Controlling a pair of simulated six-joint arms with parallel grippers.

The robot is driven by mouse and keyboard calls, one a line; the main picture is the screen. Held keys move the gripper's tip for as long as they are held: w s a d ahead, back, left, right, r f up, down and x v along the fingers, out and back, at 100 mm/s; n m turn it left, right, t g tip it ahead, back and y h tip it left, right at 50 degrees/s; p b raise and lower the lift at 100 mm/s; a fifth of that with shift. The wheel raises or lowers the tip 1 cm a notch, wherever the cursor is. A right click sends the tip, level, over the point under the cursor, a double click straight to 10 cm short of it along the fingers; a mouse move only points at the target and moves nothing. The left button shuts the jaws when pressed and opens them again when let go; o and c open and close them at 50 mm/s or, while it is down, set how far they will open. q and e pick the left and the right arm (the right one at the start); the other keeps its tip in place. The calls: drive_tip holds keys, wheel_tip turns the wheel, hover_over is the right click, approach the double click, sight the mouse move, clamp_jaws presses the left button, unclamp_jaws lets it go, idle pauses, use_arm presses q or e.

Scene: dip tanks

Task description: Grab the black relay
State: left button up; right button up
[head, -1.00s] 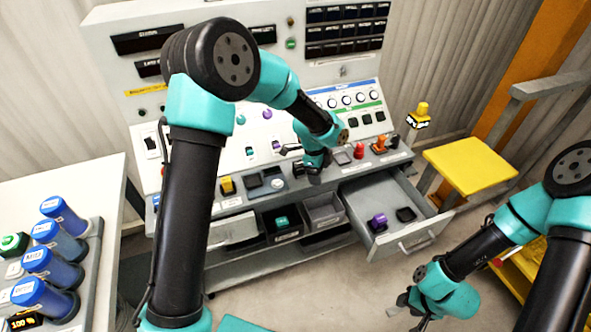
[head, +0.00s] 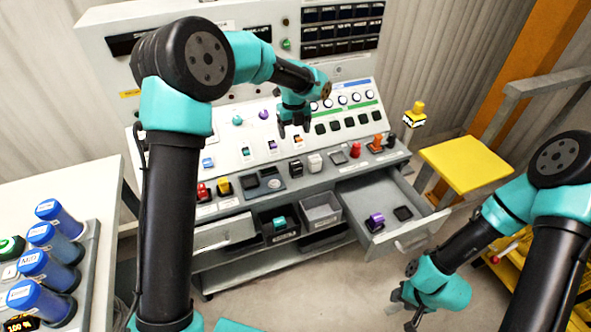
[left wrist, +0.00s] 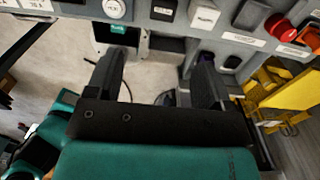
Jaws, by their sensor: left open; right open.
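A small black block (head: 296,168), which looks like the black relay, stands on the console's front ledge, just left of a white block (head: 315,162). My left gripper (head: 293,128) is open and empty, raised above the ledge in front of the sloped panel. Its two spread fingers show in the left wrist view (left wrist: 155,72). My right gripper (head: 405,308) is open and empty, low at the lower right over the floor.
On the ledge stand a yellow block (head: 222,184), a red one (head: 355,150) and an orange one (head: 377,143). An open drawer (head: 425,228) juts out below right, holding a purple piece (head: 376,222). A yellow stool (head: 465,160) stands to the right.

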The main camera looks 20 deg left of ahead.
sight(296, 163)
use_arm(q)
wheel_tip(296, 163, down, 12)
drive_tip(key=shift+f, duration=0.1)
idle(0.4)
drive_tip(key=shift+f, duration=0.1)
drive_tip(key=shift+w+d+f, duration=0.1)
drive_tip(key=shift+d+f, duration=0.05)
drive_tip(key=shift+f, duration=1.1)
drive_tip(key=shift+w+d+f, duration=0.1)
drive_tip(key=shift+f, duration=1.15)
drive_tip(key=shift+c, duration=0.4)
drive_tip(key=c, duration=1)
drive_tip(key=shift+o, duration=0.2)
drive_tip(key=shift+r, duration=0.1)
